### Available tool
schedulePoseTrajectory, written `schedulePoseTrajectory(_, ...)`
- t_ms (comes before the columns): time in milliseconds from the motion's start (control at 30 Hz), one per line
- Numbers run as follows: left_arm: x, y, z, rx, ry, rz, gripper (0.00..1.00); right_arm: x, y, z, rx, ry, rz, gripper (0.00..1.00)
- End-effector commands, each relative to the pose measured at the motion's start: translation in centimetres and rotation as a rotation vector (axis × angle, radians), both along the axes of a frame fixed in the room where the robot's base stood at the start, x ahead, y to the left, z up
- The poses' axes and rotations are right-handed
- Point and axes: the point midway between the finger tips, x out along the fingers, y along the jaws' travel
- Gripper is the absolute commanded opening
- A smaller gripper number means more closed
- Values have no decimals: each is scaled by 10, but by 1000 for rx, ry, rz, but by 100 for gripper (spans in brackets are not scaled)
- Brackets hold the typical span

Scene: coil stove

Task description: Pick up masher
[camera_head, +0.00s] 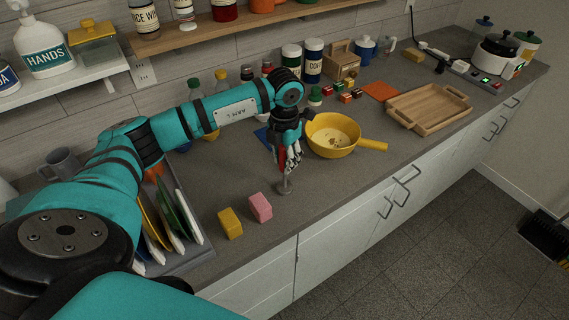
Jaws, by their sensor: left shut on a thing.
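The masher (284,186) is upright over the grey counter, with its round head low, at or just above the surface; I cannot tell if it touches. My left gripper (290,160) is above the head and shut on the masher's upper part. The gripper's fingers hide most of the handle; a bit of red shows beside them. My right gripper is not in view.
A yellow pan (331,135) stands just right of my left gripper. Yellow (230,223) and pink (260,207) blocks lie in front. A dish rack with plates (190,215) stands left. A wooden tray (428,108) lies farther right. Bottles and canisters line the wall.

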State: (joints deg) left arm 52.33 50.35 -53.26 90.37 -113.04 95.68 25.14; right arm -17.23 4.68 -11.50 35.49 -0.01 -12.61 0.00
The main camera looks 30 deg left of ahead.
Motion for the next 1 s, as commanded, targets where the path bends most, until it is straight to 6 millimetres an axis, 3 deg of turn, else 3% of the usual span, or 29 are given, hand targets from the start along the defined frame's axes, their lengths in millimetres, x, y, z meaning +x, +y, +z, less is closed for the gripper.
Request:
schedulePoseTrajectory(267,0,-5,28,-2,-5,-5,0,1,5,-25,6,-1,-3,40)
schedulePoseTrajectory(700,-43,-108,37,-2,-5,-9,0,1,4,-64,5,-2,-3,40)
schedulePoseTrajectory(1000,-59,-145,44,-1,-3,-2,0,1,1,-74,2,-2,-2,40)
